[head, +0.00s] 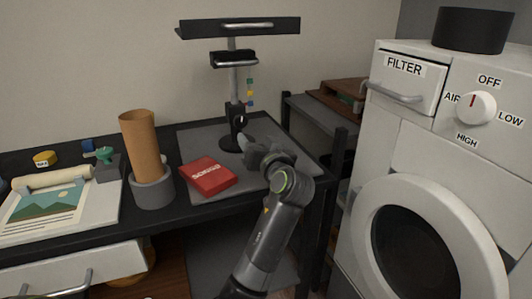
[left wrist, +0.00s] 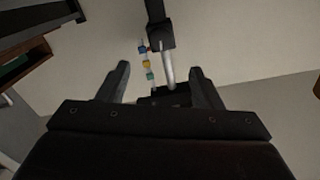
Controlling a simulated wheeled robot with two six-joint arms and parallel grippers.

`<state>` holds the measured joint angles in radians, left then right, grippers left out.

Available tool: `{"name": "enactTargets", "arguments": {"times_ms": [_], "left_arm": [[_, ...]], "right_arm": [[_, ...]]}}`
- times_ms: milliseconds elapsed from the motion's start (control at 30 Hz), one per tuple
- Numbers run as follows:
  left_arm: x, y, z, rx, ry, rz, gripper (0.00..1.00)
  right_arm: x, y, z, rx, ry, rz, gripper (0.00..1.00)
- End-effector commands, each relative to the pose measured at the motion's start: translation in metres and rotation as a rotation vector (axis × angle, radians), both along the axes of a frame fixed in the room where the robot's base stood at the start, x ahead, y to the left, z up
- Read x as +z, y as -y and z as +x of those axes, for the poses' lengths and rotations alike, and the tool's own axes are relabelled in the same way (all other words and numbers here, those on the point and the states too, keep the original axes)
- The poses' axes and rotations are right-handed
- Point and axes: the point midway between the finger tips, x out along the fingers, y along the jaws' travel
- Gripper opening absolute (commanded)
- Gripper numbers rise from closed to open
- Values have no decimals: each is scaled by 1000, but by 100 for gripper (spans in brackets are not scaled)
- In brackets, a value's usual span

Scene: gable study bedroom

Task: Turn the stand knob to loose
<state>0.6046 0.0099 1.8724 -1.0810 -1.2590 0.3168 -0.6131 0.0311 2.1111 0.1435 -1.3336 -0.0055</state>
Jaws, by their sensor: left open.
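The stand (head: 237,72) rises from the back of the desk, with a silver pole, a black clamp and a wide black top bar. A dark rounded part on its lower column (head: 240,122) may be the knob; its setting is too small to read. Small coloured tags (head: 250,92) hang beside the pole. My left gripper (head: 247,143) is in front of the lower column, and its arm hides part of the desk. In the left wrist view the two fingers (left wrist: 160,82) are apart, with the silver pole (left wrist: 168,65) and a black stand part (left wrist: 167,97) seen between them. Contact cannot be told.
A red box (head: 208,177), a grey cup with a brown tube (head: 152,190) and a picture pad (head: 45,215) lie left of my arm. A white machine (head: 395,140) with a dial (head: 476,107) stands right. A dark shelf (head: 318,112) is behind.

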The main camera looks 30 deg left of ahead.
Motion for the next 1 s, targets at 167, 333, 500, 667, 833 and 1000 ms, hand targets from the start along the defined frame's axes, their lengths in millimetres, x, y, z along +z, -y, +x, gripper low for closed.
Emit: {"name": "enactTargets", "arguments": {"times_ms": [167,333,500,667,833,1000], "left_arm": [[-1,23,-19,-3,0,-5,59],[-1,37,-31,-3,0,-2,59],[-1,44,-37,-1,-1,-1,59],[0,45,-38,0,-1,1,59],[0,45,-38,0,-1,1,59],[0,45,-38,0,-1,1,59]], "right_arm": [[-1,0,0,0,-1,0,17],[0,0,2,1,6,1,17],[5,-1,5,1,20,1,17],[6,-1,6,1,23,2,17],[5,-1,5,1,21,2,17],[4,-1,4,1,18,3,17]]}}
